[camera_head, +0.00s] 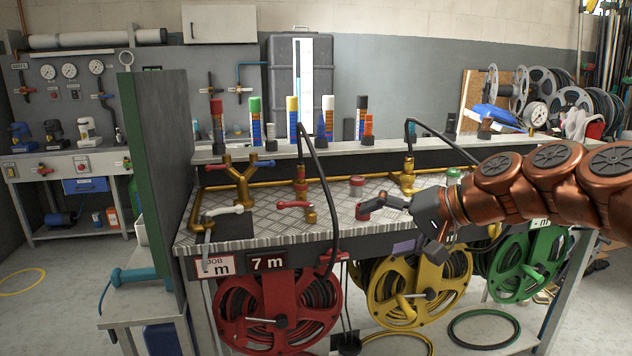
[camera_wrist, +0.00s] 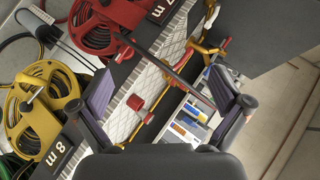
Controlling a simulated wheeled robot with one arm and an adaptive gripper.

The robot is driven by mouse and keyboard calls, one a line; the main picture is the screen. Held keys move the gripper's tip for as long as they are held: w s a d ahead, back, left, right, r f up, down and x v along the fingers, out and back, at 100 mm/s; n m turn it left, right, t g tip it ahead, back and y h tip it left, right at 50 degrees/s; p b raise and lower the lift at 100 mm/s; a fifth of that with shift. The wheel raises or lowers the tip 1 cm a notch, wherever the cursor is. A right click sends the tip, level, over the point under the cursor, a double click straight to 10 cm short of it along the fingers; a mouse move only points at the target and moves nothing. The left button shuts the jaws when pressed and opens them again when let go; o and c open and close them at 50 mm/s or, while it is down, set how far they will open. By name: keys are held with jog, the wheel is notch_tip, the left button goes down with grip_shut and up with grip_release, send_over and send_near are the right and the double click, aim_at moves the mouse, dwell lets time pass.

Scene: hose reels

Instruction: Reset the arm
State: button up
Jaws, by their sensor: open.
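My copper-coloured arm (camera_head: 530,182) reaches in from the right of the head view, over the right part of the workbench (camera_head: 345,232). My gripper (camera_head: 390,225) is at its end, over the bench's front edge beside a small red round piece (camera_head: 362,213). In the wrist view my gripper (camera_wrist: 170,75) has its two purple-padded fingers wide apart. Nothing is held between them. The red piece (camera_wrist: 135,102) shows on the metal top beyond the gap, nearer the left finger. Whether a finger touches the bench cannot be told.
Red (camera_head: 277,308), yellow (camera_head: 413,286) and green (camera_head: 524,262) hose reels hang under the bench. Brass pipes with valves (camera_head: 240,180) and a black hose (camera_head: 325,190) rise from its top. Coloured tubes (camera_head: 292,118) stand on the rear shelf. A green-edged panel (camera_head: 155,190) stands left.

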jog(key=s+a+n+g+h+p, duration=0.35)
jog(key=s+p, duration=0.65)
jog(key=s, duration=0.5)
jog(key=s+d+g+h+p, duration=0.2)
jog(key=s+d+p, duration=0.3)
jog(key=s, duration=0.4)
jog(key=s+d+f+m+g+h+p, duration=0.1)
jog(key=s+d+h+p, duration=0.3)
jog(key=s, duration=0.5)
jog(key=shift+s+d+g+p, duration=0.15)
jog(key=shift+d+g+p, duration=0.3)
jog(key=shift+g, duration=0.2)
